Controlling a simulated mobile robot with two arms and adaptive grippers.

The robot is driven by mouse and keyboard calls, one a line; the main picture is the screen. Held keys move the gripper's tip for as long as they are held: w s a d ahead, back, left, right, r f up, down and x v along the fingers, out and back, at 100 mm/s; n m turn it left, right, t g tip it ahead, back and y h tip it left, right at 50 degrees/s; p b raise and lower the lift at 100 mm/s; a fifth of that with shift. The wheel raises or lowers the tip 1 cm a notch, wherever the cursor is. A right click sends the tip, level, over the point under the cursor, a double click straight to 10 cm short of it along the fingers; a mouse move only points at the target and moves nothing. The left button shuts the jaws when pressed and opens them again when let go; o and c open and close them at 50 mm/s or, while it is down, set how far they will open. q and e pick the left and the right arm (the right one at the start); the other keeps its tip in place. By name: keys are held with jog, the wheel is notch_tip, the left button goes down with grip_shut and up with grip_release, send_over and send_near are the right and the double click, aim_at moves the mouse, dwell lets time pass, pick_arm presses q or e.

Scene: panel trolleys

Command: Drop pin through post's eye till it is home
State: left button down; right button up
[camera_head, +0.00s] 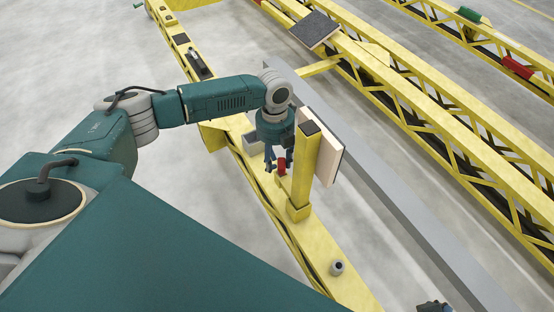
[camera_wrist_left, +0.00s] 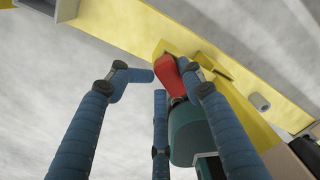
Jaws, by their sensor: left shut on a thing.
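The yellow post (camera_head: 304,168) stands upright on the yellow trolley beam (camera_head: 318,245), with a dark cap on top. My left gripper (camera_head: 279,166) points down just left of the post, low over the beam. It is shut on a red piece (camera_head: 282,167), which I take to be the pin's handle. In the left wrist view the red pin (camera_wrist_left: 172,76) lies against the right-hand finger, over the yellow metal. The pin's shank and the post's eye are hidden, so I cannot tell whether the pin is in the eye.
A pale panel (camera_head: 328,158) stands right behind the post. A small grey cylinder (camera_head: 337,267) sits on the beam nearer me. A grey box (camera_head: 253,145) is on the beam beyond the gripper. A dark part (camera_head: 434,306), perhaps my right gripper, shows at the bottom edge.

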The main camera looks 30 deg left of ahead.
pick_arm(q)
jog(key=shift+f+b, duration=0.3)
jog(key=shift+f, duration=0.9)
jog(key=c, duration=0.8)
grip_release()
jog(key=shift+c, duration=0.2)
jog(key=shift+r, duration=0.1)
